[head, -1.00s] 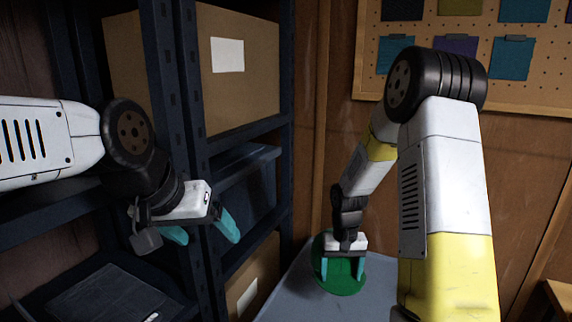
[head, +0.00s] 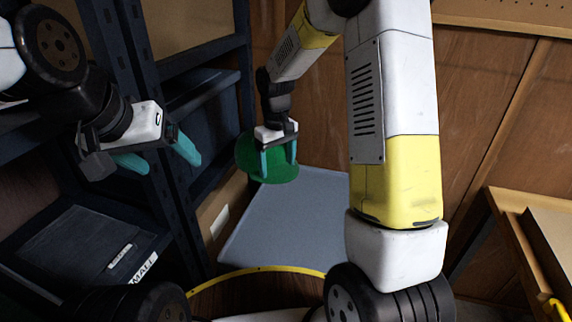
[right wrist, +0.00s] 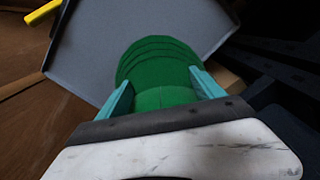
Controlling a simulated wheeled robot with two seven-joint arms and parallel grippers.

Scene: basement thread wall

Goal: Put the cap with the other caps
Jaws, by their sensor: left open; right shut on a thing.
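A green cap (head: 254,166) hangs in my right gripper (head: 278,166), in the middle of the head view. The right gripper is shut on it, above the far left part of a grey-blue surface. In the right wrist view the cap (right wrist: 160,70) shows between the two teal fingers of the gripper (right wrist: 160,92). My left gripper (head: 158,158) is open and empty, in front of the dark shelf on the left. I see no other caps in these views.
A dark blue shelf unit (head: 125,80) with bins stands at the left. The grey-blue surface (head: 290,225) has a raised rim and looks bare. A wooden bench (head: 520,230) stands at the right. A dark lid with a partly readable label (head: 145,267) lies at the lower left.

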